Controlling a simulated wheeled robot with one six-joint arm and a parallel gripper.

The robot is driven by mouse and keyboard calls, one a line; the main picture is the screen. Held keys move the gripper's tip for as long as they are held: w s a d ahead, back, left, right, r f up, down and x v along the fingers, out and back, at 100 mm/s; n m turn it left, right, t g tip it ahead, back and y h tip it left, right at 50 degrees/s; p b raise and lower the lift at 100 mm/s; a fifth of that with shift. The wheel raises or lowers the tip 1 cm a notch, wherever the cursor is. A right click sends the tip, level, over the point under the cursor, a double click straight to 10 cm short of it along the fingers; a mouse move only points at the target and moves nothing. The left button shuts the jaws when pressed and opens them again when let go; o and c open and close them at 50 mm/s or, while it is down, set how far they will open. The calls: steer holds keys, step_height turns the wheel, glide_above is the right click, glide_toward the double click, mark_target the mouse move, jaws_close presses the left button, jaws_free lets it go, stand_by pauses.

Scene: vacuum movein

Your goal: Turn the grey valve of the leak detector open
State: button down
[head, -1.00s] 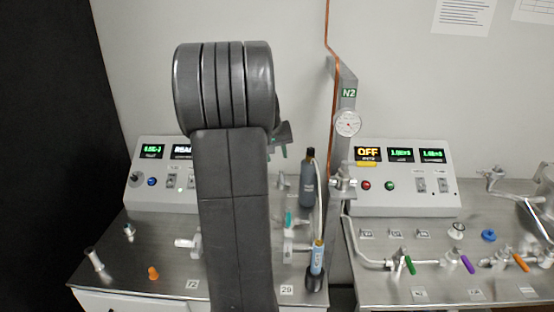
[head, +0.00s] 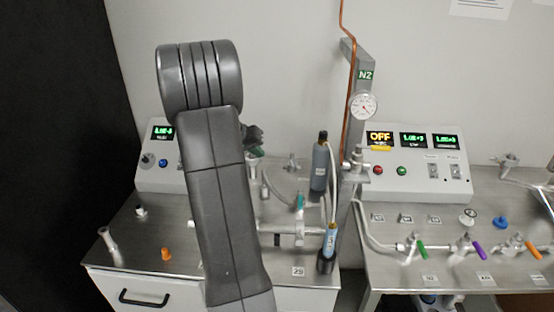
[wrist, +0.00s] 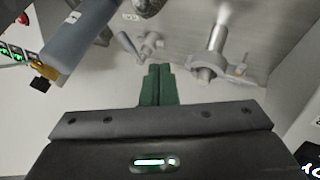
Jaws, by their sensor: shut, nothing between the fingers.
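My gripper (head: 256,152) is partly hidden behind my arm in the head view. In the wrist view its green fingers (wrist: 158,85) are pressed together, with nothing between them. A small grey fitting with a lever-like grey handle (wrist: 128,45) lies beyond the fingertips, apart from them; I cannot tell for sure that it is the grey valve. In the head view, metal piping (head: 285,226) with a valve-like body crosses the left bench, partly behind my arm. A teal handle (head: 299,202) stands above it. The left control box (head: 156,172) is partly covered by my arm.
A dark grey bottle (head: 320,168) and a blue-labelled tube (head: 330,242) stand at the left bench's right edge, near the N2 post (head: 357,85). The right bench carries green (head: 421,249), purple (head: 479,251) and orange (head: 533,249) handles. An orange cap (head: 166,254) sits front left.

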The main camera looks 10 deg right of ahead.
mark_target(293, 161)
steer(key=p+x, duration=0.2)
steer(key=x, duration=0.7)
steer(key=shift+r, duration=0.1)
steer(key=d+p, duration=0.1)
steer(key=d, duration=0.2)
steer(key=shift+d+p, duration=0.2)
steer(key=shift+p, duration=0.1)
steer(key=shift+d+r, duration=0.1)
steer(key=shift+d, duration=0.35)
steer(key=shift+s+d+f+b, duration=0.1)
steer(key=shift+d+f+b, duration=0.1)
steer(key=shift+b, duration=0.25)
steer(key=shift+r+n, duration=0.1)
steer(key=shift+n, duration=0.2)
